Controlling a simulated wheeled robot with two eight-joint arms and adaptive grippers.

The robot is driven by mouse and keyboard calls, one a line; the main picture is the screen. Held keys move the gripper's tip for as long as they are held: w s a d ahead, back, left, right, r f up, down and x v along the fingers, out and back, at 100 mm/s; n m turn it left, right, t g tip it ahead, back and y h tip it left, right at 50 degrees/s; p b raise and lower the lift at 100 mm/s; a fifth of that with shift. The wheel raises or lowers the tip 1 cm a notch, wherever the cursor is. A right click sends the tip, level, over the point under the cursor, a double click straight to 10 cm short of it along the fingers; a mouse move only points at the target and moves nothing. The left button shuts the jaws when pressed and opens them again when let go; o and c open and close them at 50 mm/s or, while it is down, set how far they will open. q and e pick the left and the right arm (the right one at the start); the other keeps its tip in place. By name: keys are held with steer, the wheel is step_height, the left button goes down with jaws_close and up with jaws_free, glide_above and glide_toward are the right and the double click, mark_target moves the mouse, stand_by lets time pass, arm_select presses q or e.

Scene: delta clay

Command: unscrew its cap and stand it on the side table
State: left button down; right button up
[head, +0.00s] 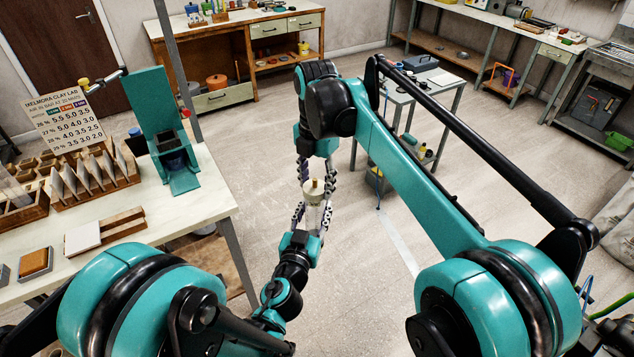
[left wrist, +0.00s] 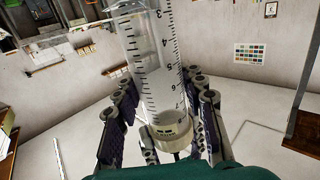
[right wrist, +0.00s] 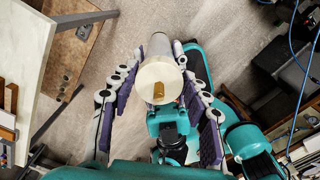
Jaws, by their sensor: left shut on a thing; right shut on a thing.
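A clear cylinder (left wrist: 150,70) with black graduation marks has a cream base collar (left wrist: 172,130) in the left wrist view. A cream cap (right wrist: 160,82) with a brass knob is at its other end; the cap also shows in the head view (head: 313,193). My left gripper (head: 312,222) is shut on the lower part of the cylinder, its fingers on both sides. My right gripper (right wrist: 163,80) has its fingers around the cap and is shut on it. I cannot tell whether the cap is loosened. The grey side table (head: 447,100) stands beyond my right arm, partly hidden by it.
A grey box (head: 420,62) stands on the side table. At left, a workbench (head: 205,205) carries a teal stand (head: 155,120), wooden racks and a printed sign (head: 65,122). More benches line the back wall. Open floor lies between the benches.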

steer(key=shift+r, duration=0.15)
stand_by(0.6)
steer(key=shift+r, duration=0.95)
steer(key=shift+r, duration=2.05)
